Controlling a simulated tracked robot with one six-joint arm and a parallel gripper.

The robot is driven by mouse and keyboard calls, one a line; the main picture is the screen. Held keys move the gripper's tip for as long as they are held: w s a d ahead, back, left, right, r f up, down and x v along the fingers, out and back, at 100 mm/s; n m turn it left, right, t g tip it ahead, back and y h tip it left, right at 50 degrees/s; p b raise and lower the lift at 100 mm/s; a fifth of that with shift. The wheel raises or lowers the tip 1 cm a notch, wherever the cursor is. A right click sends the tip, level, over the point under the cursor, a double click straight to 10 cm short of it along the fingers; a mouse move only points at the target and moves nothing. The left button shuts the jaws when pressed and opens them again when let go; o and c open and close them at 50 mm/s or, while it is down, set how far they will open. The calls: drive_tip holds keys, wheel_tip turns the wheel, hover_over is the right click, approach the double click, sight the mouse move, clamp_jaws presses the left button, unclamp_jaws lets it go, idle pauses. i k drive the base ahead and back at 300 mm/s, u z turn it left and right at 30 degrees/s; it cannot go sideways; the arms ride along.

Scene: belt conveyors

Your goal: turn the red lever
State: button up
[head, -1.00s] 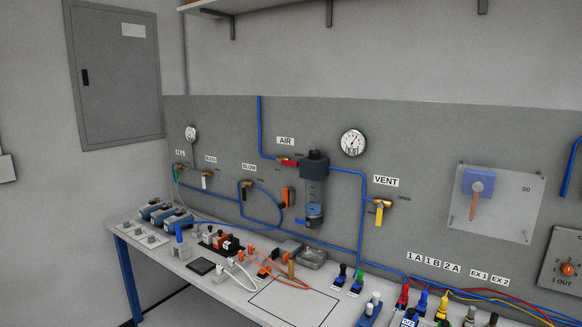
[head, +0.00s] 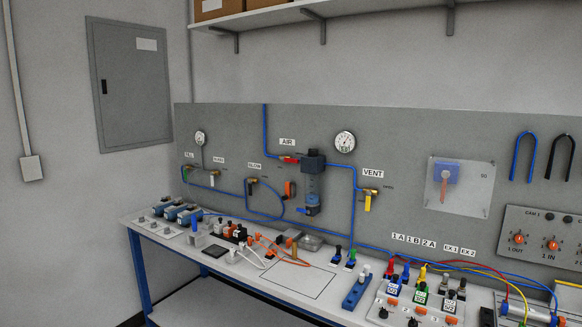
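A small red lever (head: 289,160) sits on the valve under the AIR label (head: 288,142), left of the dark filter unit (head: 313,160) on the grey panel. It lies roughly level along the pipe. A second reddish lever (head: 443,190) hangs down from a blue square block (head: 446,172) on a clear plate (head: 471,198) marked 90, at the right. My gripper is in no view, so its place relative to either lever cannot be seen.
A workbench (head: 290,293) stands along the panel, with cables, fittings and small blocks on it. A yellow-handled VENT valve (head: 367,202) and an orange handle (head: 290,189) are also on the panel. A shelf (head: 275,18) hangs above. A grey cabinet (head: 131,90) is at the left.

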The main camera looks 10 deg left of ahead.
sight(286, 160)
drive_tip(key=k, duration=0.6)
drive_tip(key=u, duration=0.4)
drive_tip(key=i, duration=0.9)
drive_tip(key=u, duration=0.85)
drive_tip(key=i, duration=0.8)
drive_tip(key=u, duration=0.65)
drive_tip(key=i, duration=1.1)
drive_tip(key=u, duration=0.2)
